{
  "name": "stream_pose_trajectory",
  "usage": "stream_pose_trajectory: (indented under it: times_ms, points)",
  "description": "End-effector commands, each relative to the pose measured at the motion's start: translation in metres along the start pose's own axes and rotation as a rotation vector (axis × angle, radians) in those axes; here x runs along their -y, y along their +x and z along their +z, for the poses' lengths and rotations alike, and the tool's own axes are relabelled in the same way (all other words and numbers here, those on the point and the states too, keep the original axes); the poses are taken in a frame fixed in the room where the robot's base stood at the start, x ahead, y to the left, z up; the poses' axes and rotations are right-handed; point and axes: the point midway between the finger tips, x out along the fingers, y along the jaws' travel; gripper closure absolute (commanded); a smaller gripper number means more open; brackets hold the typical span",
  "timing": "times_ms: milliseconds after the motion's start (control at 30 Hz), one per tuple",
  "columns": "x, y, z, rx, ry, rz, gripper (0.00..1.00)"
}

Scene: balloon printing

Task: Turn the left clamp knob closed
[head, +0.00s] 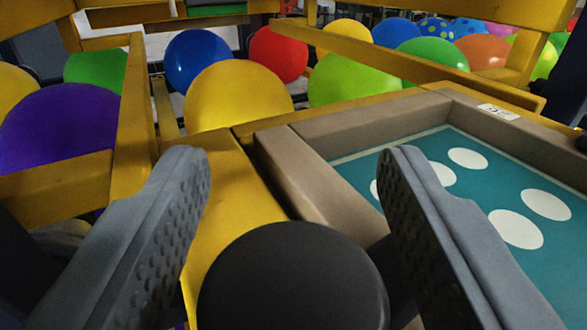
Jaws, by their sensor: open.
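A round black knob (292,278) fills the lower middle of the head view, with its bottom cut off by the picture edge. It is likely the left clamp knob. My gripper (295,165) is open, with one grey ridged finger on each side of the knob. Gaps show between the fingers and the knob at its upper part; contact lower down cannot be told. The knob's turn position cannot be read, as its top is plain. A screen frame (315,180) with a teal mesh (510,195) and white ovals lies to the right, partly behind the right finger.
Yellow metal beams (130,125) surround the area at left, behind and at right. A yellow plate (225,200) lies beyond the knob. Many colored balloons, such as a yellow one (235,95) and a purple one (58,135), fill the space behind and left.

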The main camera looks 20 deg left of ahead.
Motion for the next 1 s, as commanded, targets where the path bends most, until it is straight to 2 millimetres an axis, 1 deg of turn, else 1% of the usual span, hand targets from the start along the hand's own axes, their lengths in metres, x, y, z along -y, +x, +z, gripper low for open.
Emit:
stream_pose_trajectory:
  times_ms: [167,300,400,567,1000]
  points:
    - [0.0,-0.0001,0.0,0.0,0.0,0.0,0.48]
    - [0.0,-0.0002,0.0,0.0,0.0,0.0,0.76]
    - [0.0,-0.0002,0.0001,0.0,0.0,0.0,0.93]
    - [0.0004,-0.0001,-0.0002,-0.001,0.001,0.008,0.93]
    - [-0.0018,-0.0005,-0.0003,-0.001,0.002,0.123,0.92]
